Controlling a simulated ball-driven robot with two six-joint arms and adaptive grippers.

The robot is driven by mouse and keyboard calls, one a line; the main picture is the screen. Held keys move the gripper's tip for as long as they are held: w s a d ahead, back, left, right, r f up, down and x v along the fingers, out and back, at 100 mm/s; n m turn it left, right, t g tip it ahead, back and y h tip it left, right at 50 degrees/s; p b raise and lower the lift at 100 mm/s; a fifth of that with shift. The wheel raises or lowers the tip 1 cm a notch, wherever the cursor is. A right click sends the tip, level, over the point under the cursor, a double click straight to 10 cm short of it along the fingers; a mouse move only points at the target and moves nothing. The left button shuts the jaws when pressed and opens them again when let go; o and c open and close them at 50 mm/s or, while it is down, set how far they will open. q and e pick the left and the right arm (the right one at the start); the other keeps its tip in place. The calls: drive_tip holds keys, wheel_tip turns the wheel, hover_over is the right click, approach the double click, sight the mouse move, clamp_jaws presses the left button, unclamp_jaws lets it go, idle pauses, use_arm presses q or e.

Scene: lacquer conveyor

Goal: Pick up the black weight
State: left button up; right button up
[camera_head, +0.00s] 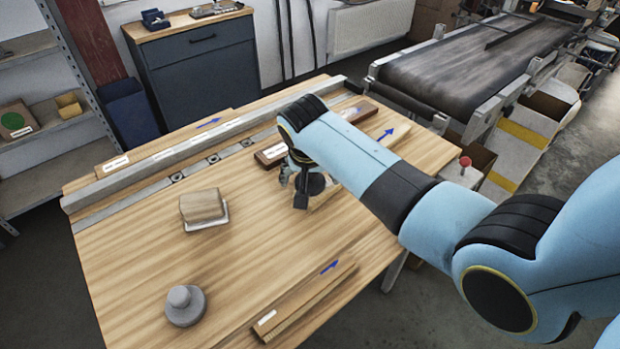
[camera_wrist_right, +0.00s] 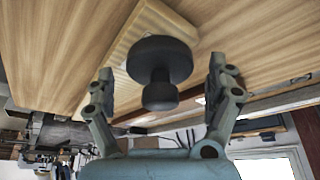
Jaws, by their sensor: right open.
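The black weight, a wide disc with a narrower knob, shows between my right fingers in the right wrist view (camera_wrist_right: 160,62). It rests on or against a light wooden piece (camera_wrist_right: 128,38). In the head view the black weight (camera_head: 316,184) is partly hidden by my right gripper (camera_head: 298,190), which is low over the table. My right gripper is open, with one finger on each side of the weight and a visible gap on both sides. My left gripper is in neither view.
A grey weight (camera_head: 186,307) stands at the table's front left. A wooden block on a white base (camera_head: 203,208) sits left of my gripper. A plank with a blue arrow (camera_head: 305,303) lies near the front edge. A metal rail (camera_head: 170,165) runs along the back.

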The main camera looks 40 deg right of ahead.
drive_tip(key=c, duration=1.6)
drive_tip(key=shift+c, duration=0.6)
drive_tip(key=shift+r, duration=0.15)
